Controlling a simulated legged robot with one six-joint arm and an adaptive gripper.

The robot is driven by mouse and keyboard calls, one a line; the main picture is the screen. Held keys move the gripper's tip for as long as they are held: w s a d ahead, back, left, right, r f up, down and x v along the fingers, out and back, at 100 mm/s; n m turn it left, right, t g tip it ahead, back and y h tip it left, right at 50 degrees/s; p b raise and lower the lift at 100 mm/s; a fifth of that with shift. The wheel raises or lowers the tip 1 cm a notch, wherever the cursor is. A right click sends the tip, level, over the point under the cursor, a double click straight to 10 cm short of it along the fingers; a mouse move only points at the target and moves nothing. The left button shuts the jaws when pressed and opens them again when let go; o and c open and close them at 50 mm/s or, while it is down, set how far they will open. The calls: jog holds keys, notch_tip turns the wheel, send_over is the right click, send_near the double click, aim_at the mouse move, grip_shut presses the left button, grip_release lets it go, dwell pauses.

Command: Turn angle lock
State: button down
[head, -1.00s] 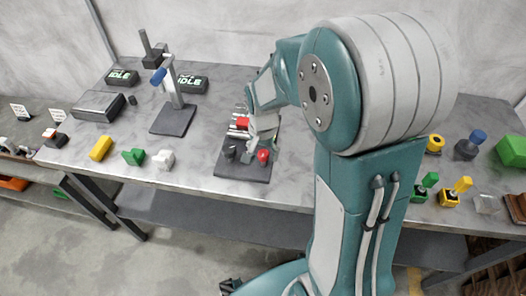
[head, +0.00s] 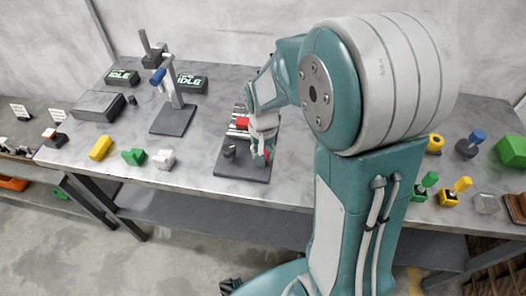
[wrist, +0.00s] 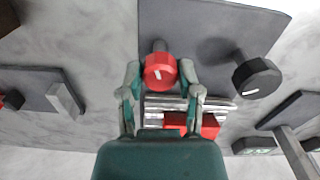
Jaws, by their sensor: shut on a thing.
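A dark base plate (head: 236,171) on the table carries a red knob (head: 267,152), a black knob (head: 229,151), and silver rods with a red block (head: 242,123). No label shows which part is the angle lock. My gripper (head: 260,156) is down at the red knob and partly covers it in the head view. In the wrist view, the red knob (wrist: 160,73) with a white mark sits between my two fingers (wrist: 159,72), which are shut on it. The black knob (wrist: 256,78) stands to its right there, apart from my fingers.
A stand with a blue handle (head: 158,76) is to the left behind the plate. Yellow (head: 101,148), green (head: 133,156) and white (head: 163,159) blocks lie along the front left. Knobs and a green block (head: 512,151) are at the right. Bare table separates these from the plate.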

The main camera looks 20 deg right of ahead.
jog(key=n, duration=1)
jog(key=shift+n, duration=2.1)
jog(key=shift+c, duration=1.5)
grip_release()
